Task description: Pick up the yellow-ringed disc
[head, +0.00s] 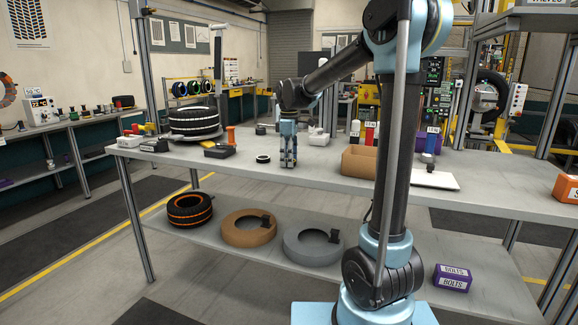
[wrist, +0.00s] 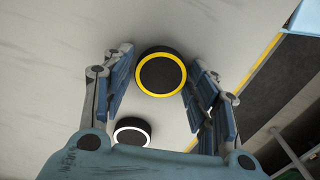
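The yellow-ringed disc (wrist: 161,74) is black with a yellow rim and lies flat on the pale tabletop. In the wrist view it shows between the two fingers of my gripper (wrist: 159,66), at their far ends. The fingers stand apart on its left and right, and nothing is held. Whether they touch it I cannot tell. In the head view my gripper (head: 288,163) points down at the workbench, and the yellow-ringed disc is not visible there.
A white-ringed black disc (wrist: 132,131) lies close by; it also shows left of my gripper in the head view (head: 263,158). A cardboard box (head: 359,161) stands to the right. A tyre (head: 194,121) and an orange piece (head: 230,135) are to the left. The workbench (head: 200,166) has its front edge nearby.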

